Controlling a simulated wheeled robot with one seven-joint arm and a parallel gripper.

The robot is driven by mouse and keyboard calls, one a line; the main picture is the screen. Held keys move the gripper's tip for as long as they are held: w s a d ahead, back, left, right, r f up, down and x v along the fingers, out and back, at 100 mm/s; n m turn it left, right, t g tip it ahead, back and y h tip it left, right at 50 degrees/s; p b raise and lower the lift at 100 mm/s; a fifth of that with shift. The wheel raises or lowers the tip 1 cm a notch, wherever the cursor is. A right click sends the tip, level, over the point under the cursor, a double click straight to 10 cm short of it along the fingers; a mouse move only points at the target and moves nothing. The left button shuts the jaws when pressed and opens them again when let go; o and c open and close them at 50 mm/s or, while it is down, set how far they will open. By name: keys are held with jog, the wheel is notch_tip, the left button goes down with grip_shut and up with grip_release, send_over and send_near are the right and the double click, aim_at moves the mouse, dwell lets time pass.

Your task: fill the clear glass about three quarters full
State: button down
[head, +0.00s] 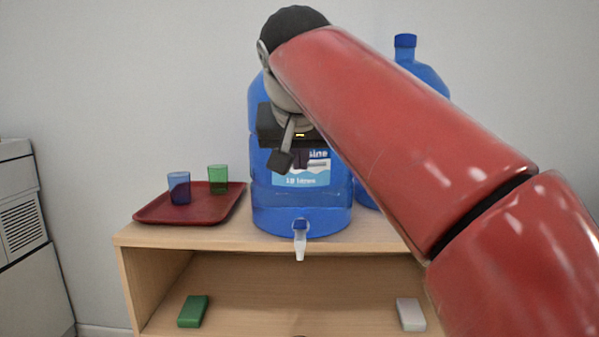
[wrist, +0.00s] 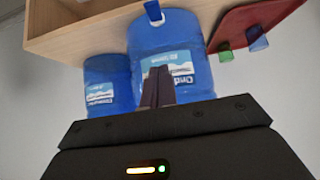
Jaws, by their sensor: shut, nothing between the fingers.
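No clear glass can be made out in either view. A blue water bottle (head: 302,205) with a label lies or stands tap-forward on the wooden cabinet top, and its white tap (head: 300,245) hangs over the front edge. The same bottle shows upside down in the wrist view (wrist: 185,50), with the tap (wrist: 153,11) at the top. My gripper (head: 302,160) is in front of the bottle's label, its fingers shut and empty. In the wrist view the closed fingers (wrist: 158,88) overlap the bottle; whether they touch it is unclear.
A red tray (head: 150,215) holds a blue glass (head: 179,188) and a green glass (head: 218,180) at the left. A second blue bottle (head: 425,72) stands right, partly behind my arm. A green block (head: 193,311) and a white block (head: 410,314) lie in the open shelf.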

jog(key=shift+s+r, duration=0.5)
jog(key=shift+r, duration=0.35)
dwell(0.9)
jog(key=s+d+f+g, duration=0.1)
jog(key=s+d+f, duration=0.4)
jog(key=f, duration=0.6)
jog(key=s+d+f+g, duration=0.1)
jog(key=s+d+f, duration=0.3)
jog(key=s+f, duration=0.4)
jog(key=s+d+f+g, duration=0.1)
jog(key=s+d+f, duration=0.4)
jog(key=f, duration=1)
jog(key=s, duration=0.2)
jog(key=shift+s+d+f, duration=0.3)
jog(key=shift+f, duration=0.05)
